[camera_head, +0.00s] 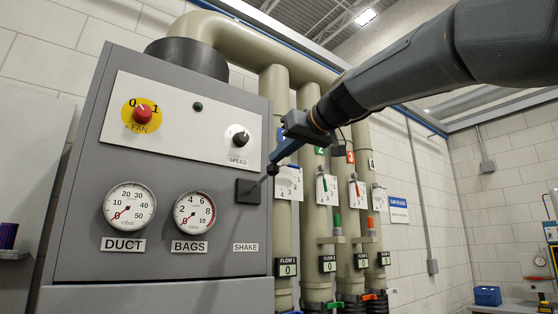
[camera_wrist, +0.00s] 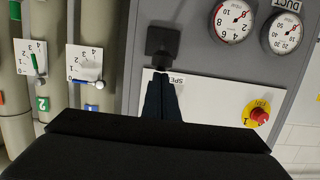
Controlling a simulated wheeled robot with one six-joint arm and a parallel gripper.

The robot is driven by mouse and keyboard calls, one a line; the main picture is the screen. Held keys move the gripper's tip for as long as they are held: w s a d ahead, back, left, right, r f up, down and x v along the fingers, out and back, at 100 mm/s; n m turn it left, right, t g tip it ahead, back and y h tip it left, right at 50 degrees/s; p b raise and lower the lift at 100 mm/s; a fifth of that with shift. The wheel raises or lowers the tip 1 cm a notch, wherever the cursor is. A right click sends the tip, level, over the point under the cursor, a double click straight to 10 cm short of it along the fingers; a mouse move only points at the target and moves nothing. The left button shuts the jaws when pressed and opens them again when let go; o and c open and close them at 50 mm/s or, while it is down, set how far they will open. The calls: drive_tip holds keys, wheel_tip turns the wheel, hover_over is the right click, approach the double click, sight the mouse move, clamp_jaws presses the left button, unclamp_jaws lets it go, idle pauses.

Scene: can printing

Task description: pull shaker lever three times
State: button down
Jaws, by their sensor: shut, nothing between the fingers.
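The shaker lever (camera_head: 262,181) is a thin rod standing out from a dark square plate (camera_head: 248,191) above the SHAKE label on the grey control panel. Its dark knob (camera_head: 272,169) is at the free end. My gripper (camera_head: 275,158) is shut and empty, its fingertips close above the knob. I cannot tell whether they touch it. In the wrist view, upside down, the shut fingers (camera_wrist: 158,76) point at the plate (camera_wrist: 163,38), with the knob just beyond their tips.
The panel carries the DUCT gauge (camera_head: 130,206), the BAGS gauge (camera_head: 194,213), a red FAN knob (camera_head: 142,113) and a SPEED knob (camera_head: 238,138). Several upright pipes with numbered scales and small levers stand to the right, behind my arm. A blue box (camera_head: 487,296) sits far right.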

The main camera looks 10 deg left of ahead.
sight(277, 169)
drive_tip(key=shift+s+d+f+t+y+b, duration=0.25)
drive_tip(key=shift+f+b, duration=0.4)
drive_tip(key=shift+b, duration=1.5)
drive_tip(key=shift+d+f+t+y+b, duration=0.15)
drive_tip(key=shift+f+y+b, duration=0.35)
drive_tip(key=shift+b, duration=1.6)
drive_tip(key=shift+s+d+f+t+y+b, duration=0.1)
drive_tip(key=shift+f+t+y+b, duration=0.45)
drive_tip(key=shift+b, duration=1.6)
wheel_tip(277, 169, down, 9)
drive_tip(key=t+y+b, duration=0.3)
drive_tip(key=b, duration=2.3)
drive_tip(key=shift+w+a+f+b, duration=0.2)
drive_tip(key=shift+a+f+b, duration=0.05)
drive_tip(key=shift+b, duration=0.2)
drive_tip(key=shift+r, duration=0.1)
drive_tip(key=s+d+f+b, duration=0.1)
drive_tip(key=s+d+b, duration=0.3)
drive_tip(key=s+d, duration=0.4)
drive_tip(key=shift+d+f, duration=0.35)
drive_tip(key=shift+d, duration=0.3)
